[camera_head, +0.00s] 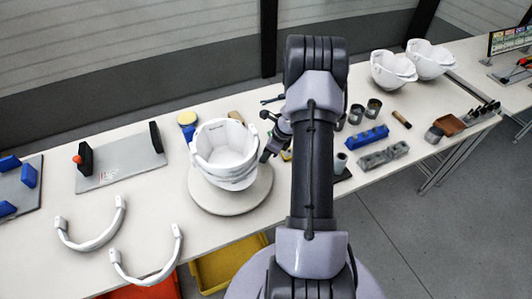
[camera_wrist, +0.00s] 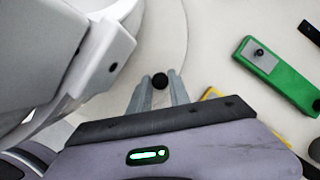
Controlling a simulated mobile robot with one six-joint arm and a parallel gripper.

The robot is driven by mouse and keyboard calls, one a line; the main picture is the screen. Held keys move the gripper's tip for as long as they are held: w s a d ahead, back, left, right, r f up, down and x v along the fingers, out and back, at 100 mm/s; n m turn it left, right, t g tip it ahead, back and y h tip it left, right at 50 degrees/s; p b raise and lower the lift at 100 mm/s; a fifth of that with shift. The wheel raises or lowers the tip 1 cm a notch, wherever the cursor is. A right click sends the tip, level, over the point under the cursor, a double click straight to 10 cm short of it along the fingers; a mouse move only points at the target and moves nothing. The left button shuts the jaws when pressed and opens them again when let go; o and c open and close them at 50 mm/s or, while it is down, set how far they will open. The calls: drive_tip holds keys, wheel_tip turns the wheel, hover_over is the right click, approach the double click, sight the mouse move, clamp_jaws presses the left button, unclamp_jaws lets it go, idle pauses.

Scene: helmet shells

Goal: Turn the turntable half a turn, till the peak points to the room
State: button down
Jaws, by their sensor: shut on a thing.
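The turntable (camera_head: 231,205) is a pale round disc on the bench, and its edge curves through the wrist view (camera_wrist: 172,30). A white helmet shell (camera_head: 225,150) sits on it, open side up; it fills the upper left of the wrist view (camera_wrist: 40,55). My gripper (camera_head: 266,154) is low at the shell's right side. In the wrist view my gripper (camera_wrist: 160,92) has its fingers shut on a small round black knob (camera_wrist: 160,81) near the disc's edge. The knob is hidden in the head view.
A green block (camera_wrist: 272,72) and a yellow piece (camera_wrist: 211,94) lie right of the fingers. Two white curved bands (camera_head: 145,258) lie front left. A blue block (camera_head: 368,137) and several small parts lie right; two more shells (camera_head: 393,70) (camera_head: 430,58) stand behind.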

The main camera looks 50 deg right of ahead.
drive_tip(key=shift+w+d+r, duration=0.15)
drive_tip(key=shift+w+d, duration=0.05)
idle(0.3)
drive_tip(key=c, duration=1.5)
unclamp_jaws()
drive_tip(key=shift+o, duration=1.3)
drive_tip(key=shift+w, duration=0.2)
drive_tip(key=shift+s, duration=0.15)
drive_tip(key=p+v, duration=0.4)
drive_tip(key=v, duration=1.3)
drive_tip(key=shift+p, duration=0.35)
